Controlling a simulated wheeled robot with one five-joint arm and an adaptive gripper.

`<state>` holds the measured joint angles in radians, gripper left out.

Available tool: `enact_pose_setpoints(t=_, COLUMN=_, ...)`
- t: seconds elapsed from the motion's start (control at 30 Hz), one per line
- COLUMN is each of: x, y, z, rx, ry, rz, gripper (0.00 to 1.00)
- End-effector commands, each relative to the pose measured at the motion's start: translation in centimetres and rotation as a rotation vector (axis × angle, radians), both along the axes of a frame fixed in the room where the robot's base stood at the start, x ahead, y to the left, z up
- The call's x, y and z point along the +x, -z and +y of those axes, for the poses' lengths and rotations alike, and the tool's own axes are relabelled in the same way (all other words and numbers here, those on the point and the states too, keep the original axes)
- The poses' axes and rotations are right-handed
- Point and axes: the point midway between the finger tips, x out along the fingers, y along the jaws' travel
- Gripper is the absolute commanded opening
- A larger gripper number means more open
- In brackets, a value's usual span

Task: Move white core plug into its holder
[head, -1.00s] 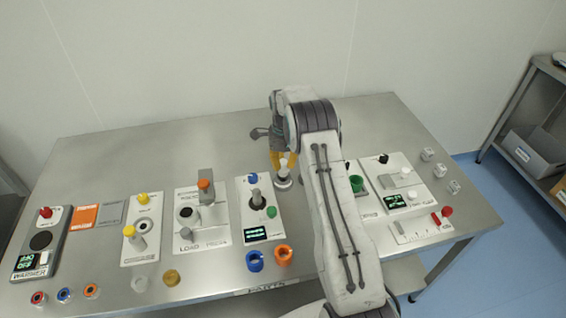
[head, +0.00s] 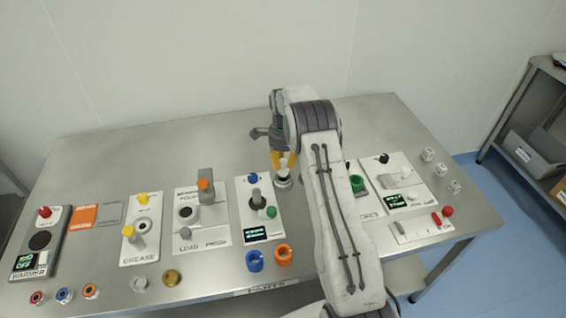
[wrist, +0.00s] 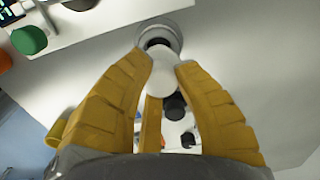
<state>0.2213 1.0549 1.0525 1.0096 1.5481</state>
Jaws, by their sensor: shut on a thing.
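The white core plug (wrist: 163,72) is between the yellow fingers of my gripper (wrist: 163,78) in the wrist view. My gripper is shut on it. In the head view the plug (head: 284,164) shows as a small white piece between the fingers of my gripper (head: 284,160). A round metal ring-shaped holder (wrist: 160,34) lies just beyond the plug's far end, with a dark opening in its middle. It also shows in the head view (head: 283,183), right under the fingertips. The plug's end overlaps the holder in the picture; I cannot tell whether it is inside the opening.
A panel with a blue knob, a green knob and a display (head: 255,234) stands just left of the holder. Blue (head: 255,261) and orange (head: 282,256) rings lie in front. Another panel with a display (head: 397,200) is right of my arm. The table behind is clear.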

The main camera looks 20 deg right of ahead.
Motion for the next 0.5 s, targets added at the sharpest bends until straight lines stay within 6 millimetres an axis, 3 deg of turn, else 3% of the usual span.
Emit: enact_pose_setpoints(t=0.5, x=0.01, y=0.38, z=0.00, rx=0.000, ry=0.000, rz=0.000, gripper=0.00)
